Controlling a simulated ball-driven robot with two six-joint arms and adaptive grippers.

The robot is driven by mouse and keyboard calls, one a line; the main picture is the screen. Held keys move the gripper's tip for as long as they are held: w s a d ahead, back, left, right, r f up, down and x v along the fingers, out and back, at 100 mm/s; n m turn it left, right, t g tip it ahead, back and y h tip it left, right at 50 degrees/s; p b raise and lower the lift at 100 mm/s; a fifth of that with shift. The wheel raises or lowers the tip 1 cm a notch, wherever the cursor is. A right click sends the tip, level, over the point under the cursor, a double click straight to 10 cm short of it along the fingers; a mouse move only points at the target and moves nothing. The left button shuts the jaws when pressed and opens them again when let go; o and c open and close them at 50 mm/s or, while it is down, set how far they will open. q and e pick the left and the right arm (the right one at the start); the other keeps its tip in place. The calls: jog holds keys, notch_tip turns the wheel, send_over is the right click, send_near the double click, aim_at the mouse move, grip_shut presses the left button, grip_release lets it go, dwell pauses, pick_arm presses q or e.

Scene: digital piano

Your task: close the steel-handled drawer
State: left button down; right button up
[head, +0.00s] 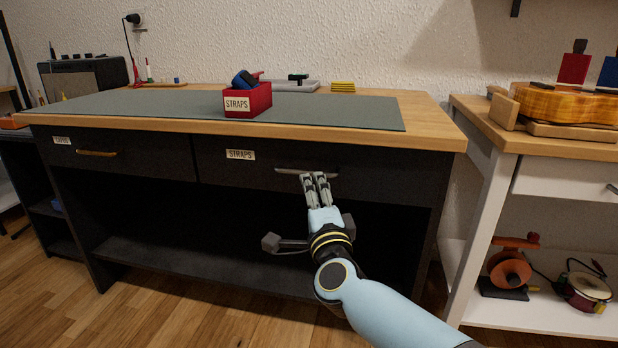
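The steel handle (288,171) is a pale metal bar on the front of the right-hand black drawer (225,172), which has a "STRAPS" label. This drawer front looks nearly flush with the bench; I cannot tell whether a small gap is left. My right gripper (316,176) comes up from the lower right, its fingers close together with nothing seen between them. Its tips are at the right end of the handle and hide that part; I cannot tell whether they touch it. My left gripper is out of view.
The left drawer (120,154) has a brass handle (96,153) and looks shut. A red "STRAPS" box (248,101) stands on the grey mat (340,112). A white-framed bench (480,180) stands to the right. The space under the drawers is open.

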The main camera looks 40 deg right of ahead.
jog(key=v, duration=0.5)
jog(key=shift+s+a, duration=0.1)
jog(key=shift+s, duration=0.05)
